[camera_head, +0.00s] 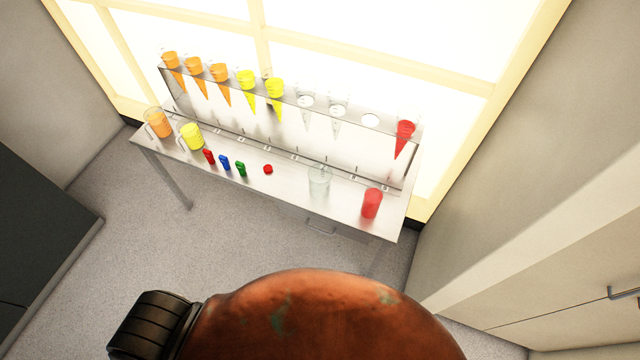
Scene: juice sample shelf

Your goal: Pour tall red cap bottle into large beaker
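Neither gripper is in view. No tall bottle with a red cap can be clearly told on the bench. A small flat red disc, perhaps a cap (268,169), lies on the bench's middle. A clear, empty-looking glass vessel (319,182) stands right of it. A beaker of orange liquid (158,124) and a smaller beaker of yellow liquid (192,137) stand at the left end. A red container (371,204) stands at the right end. I cannot tell which is the large beaker.
A metal bench (290,195) stands by the bright window. Its rack (237,78) holds cones of orange, yellow and red liquid and clear ones. Small red (209,157), blue (225,163) and green (241,169) items stand in front. The floor before the bench is clear.

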